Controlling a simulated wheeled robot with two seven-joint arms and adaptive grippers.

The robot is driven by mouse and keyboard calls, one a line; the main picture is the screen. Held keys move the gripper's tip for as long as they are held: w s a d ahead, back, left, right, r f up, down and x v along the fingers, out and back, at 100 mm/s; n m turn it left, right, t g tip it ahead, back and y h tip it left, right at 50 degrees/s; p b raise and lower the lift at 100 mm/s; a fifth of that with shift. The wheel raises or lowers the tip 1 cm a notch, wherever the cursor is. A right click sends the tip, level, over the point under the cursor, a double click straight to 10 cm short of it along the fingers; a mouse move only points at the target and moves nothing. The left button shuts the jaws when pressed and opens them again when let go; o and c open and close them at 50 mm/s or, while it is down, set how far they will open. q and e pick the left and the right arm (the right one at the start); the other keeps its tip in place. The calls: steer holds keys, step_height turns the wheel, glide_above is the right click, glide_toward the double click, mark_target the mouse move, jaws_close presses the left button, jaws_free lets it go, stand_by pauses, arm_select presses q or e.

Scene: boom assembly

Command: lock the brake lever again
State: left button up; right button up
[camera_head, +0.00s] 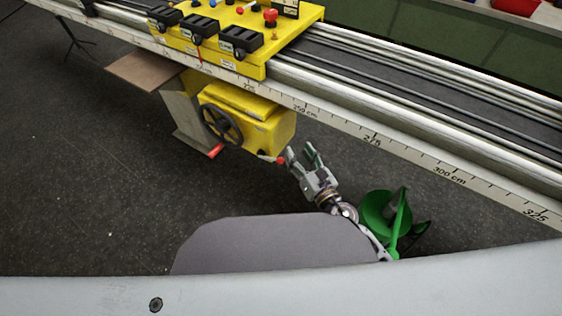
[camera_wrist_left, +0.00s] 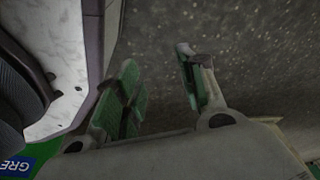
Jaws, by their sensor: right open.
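A yellow brake housing (camera_head: 255,115) hangs below the long rail, with a black handwheel (camera_head: 221,124) on its front. A lever with a red knob (camera_head: 281,160) sticks out at the housing's lower right. A second red handle (camera_head: 215,151) shows below the handwheel; I cannot tell for sure which one is the brake lever. My right gripper (camera_head: 300,156) is open and empty, its fingers just right of the red knob. I cannot tell whether they touch. My left gripper (camera_wrist_left: 165,88) is open and empty in the left wrist view, with dark floor behind it.
The long rail with a centimetre scale (camera_head: 372,139) runs diagonally above my right gripper. A yellow control panel (camera_head: 235,30) sits on it. A green object (camera_head: 376,212) is beside my right arm. Open floor (camera_head: 100,170) lies left of the housing.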

arm_select(q)
steer(key=w+d+r+t+h+b, duration=0.3)
steer(key=w+d+r+b, duration=0.5)
steer(key=b, duration=1.3)
steer(key=d+r+h, duration=0.1)
steer(key=d+r, duration=0.2)
steer(key=d, duration=0.1)
steer(key=shift+d+n+t, duration=0.15)
steer(key=shift+n+t, duration=0.15)
steer(key=shift+r, duration=0.1)
